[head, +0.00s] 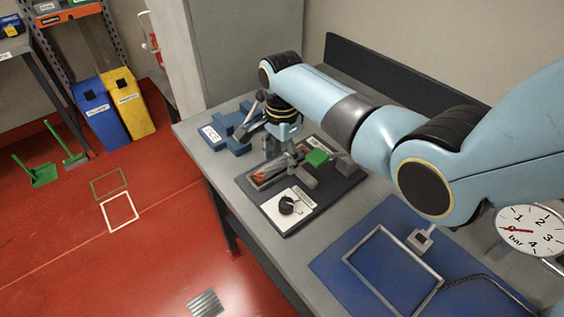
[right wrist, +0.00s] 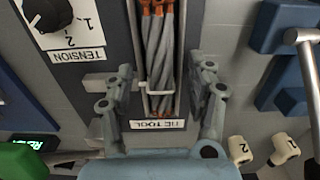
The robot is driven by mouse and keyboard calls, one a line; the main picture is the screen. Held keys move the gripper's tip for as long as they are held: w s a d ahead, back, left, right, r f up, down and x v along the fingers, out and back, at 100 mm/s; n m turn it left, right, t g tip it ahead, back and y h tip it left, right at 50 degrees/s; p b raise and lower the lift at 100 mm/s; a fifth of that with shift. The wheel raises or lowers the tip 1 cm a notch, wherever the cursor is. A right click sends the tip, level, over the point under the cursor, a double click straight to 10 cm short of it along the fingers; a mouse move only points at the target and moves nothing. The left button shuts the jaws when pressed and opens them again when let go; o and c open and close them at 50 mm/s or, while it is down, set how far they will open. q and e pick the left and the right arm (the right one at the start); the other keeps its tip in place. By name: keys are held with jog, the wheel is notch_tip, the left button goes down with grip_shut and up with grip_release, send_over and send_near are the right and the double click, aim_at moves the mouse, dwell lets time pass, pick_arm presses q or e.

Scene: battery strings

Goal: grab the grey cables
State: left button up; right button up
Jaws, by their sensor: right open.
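A bundle of grey cables (right wrist: 160,50) with orange ends lies in a narrow slot of a dark panel, and a pale band crosses it near the "TIE TOOL" label (right wrist: 157,125). In the head view the cables (head: 262,174) are partly hidden, with orange showing at the near end. My right gripper (right wrist: 166,72) is open, with one finger on each side of the slot and the cables between them; I cannot tell how high it is above them. In the head view the right gripper (head: 285,150) is over the far end of the slot. My left gripper is not in view.
A tension dial (head: 288,206) sits on the panel beside the slot, and a green block (head: 317,157) is to the right. A blue holder (head: 243,122) stands behind. A blue mat (head: 330,265) with a grey frame lies front right, near a pressure gauge (head: 530,230).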

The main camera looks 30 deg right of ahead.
grip_shut()
jog(key=shift+r, duration=0.1)
